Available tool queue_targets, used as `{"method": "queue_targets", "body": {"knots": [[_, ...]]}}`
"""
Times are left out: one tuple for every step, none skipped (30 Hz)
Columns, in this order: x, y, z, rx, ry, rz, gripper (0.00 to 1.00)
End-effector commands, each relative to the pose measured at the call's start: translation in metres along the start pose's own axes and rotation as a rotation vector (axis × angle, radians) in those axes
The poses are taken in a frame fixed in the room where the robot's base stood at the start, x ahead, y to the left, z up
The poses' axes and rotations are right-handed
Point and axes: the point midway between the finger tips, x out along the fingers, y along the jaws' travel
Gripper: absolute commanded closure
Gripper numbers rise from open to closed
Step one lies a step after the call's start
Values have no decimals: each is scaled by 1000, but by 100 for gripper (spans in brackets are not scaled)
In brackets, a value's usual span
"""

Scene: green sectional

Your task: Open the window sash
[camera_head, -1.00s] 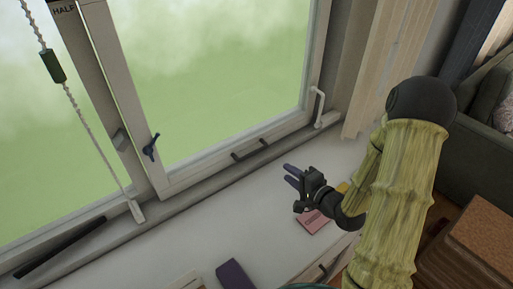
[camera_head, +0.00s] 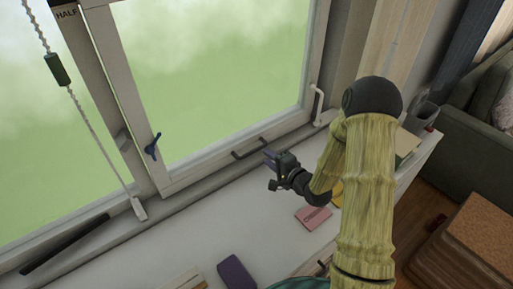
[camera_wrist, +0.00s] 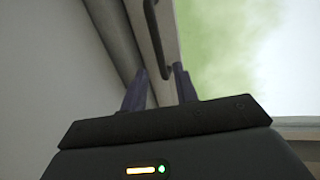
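The window sash (camera_head: 205,171) has a white frame around green-looking glass and appears shut. A dark bar handle (camera_head: 243,153) is on its bottom rail; it also shows in the wrist view (camera_wrist: 157,38). A blue latch (camera_head: 152,148) sits on the left stile, and a white lever (camera_head: 318,104) is at the lower right corner. My gripper (camera_head: 266,157) is near the handle's right end. In the wrist view its two purple fingers (camera_wrist: 158,76) are apart with nothing held, and the handle lies ahead of the gap. Contact cannot be told.
The white surface below the window holds a pink booklet (camera_head: 313,217) and a purple object (camera_head: 235,272). A beaded cord with a green toggle (camera_head: 57,70) hangs at left. A dark bar (camera_head: 65,243) lies along the left sill. A sofa (camera_head: 462,135) stands at right.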

Motion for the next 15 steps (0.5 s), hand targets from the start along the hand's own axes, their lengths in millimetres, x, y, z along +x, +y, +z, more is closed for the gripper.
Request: {"method": "queue_targets", "body": {"knots": [[10, -2, 1, -1, -4, -1, 70], [15, -2, 1, -1, -3, -1, 70], [22, -2, 1, -2, -3, -2, 70], [27, -2, 1, -2, -3, -1, 70], [33, -2, 1, -2, -3, -1, 70], [40, -2, 1, -1, -3, -1, 70], [45, -2, 1, -1, -2, -2, 70], [50, -2, 1, -1, -3, -2, 70], [56, -2, 1, -1, -3, -1, 70], [60, -2, 1, -2, -2, -1, 70], [64, -2, 1, -2, -2, -1, 70], [68, -1, 0, -1, -1, -1, 70], [71, -1, 1, -1, -1, -1, 70], [73, -1, 1, 0, -1, -1, 70], [75, -1, 0, 0, -1, -1, 70]]}}
